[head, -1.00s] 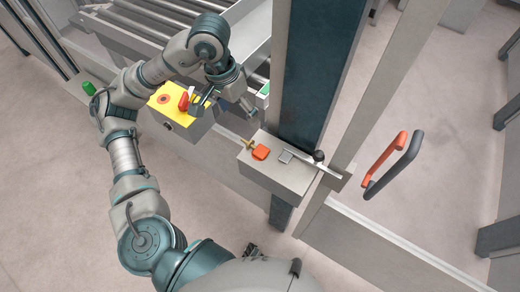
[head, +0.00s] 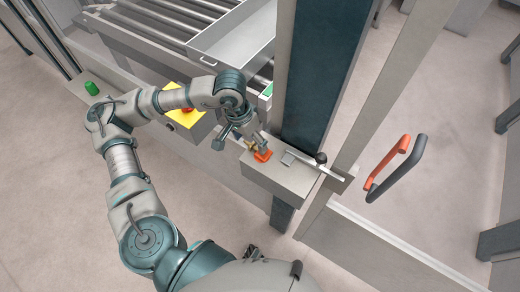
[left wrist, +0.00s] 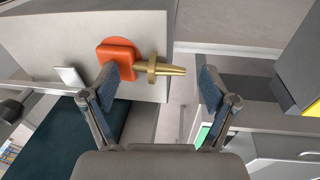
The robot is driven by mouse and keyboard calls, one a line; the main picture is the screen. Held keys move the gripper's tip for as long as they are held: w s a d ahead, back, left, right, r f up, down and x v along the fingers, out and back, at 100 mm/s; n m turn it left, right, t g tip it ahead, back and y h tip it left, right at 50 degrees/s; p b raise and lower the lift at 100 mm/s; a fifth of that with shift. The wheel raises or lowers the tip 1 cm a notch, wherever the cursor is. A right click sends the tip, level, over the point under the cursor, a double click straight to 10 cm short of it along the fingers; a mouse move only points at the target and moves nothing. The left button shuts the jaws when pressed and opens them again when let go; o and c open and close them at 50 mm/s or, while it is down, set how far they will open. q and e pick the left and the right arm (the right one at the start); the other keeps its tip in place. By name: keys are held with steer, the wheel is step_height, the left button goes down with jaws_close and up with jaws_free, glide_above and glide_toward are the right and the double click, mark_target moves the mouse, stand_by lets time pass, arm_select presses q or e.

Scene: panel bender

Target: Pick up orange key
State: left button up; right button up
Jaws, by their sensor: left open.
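The orange key (head: 263,156) is at the grey box (head: 285,182) on the dark post. In the left wrist view the key has an orange head (left wrist: 116,62) and a brass shaft with a collar (left wrist: 155,70) that reaches past the box's edge. My left gripper (head: 241,142) is over the key, its fingers spread. In the left wrist view my left gripper (left wrist: 160,76) has one finger by the orange head, partly covering it, and the other beyond the shaft's tip. I cannot tell whether a finger touches the key. My right gripper is not in view.
A metal latch bar with a black knob (head: 320,158) lies on the same box. The dark post (head: 315,75) stands right behind it. A yellow box (head: 185,118) with a red control is to the left. A gate with an orange and black handle (head: 395,165) is at right.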

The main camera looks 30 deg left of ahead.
mark_target(249, 144)
arm_select(q)
steer(key=shift+a, duration=0.1)
steer(key=c, duration=0.8)
steer(key=shift+s+f, duration=0.1)
steer(key=shift+s, duration=0.05)
steer(key=c, duration=0.7)
steer(key=shift+r, duration=0.25)
jaws_close()
step_height(249, 144, up, 3)
steer(key=s+d, duration=0.3)
steer(key=shift+r+b, duration=0.2)
steer(key=shift+b, duration=0.2)
steer(key=s+d+r+b, duration=0.1)
steer(key=s+d, duration=0.6)
steer(key=s, duration=0.2)
steer(key=shift+d+r+b, duration=0.15)
steer(key=shift+r+b, duration=0.05)
steer(key=shift+b, duration=0.15)
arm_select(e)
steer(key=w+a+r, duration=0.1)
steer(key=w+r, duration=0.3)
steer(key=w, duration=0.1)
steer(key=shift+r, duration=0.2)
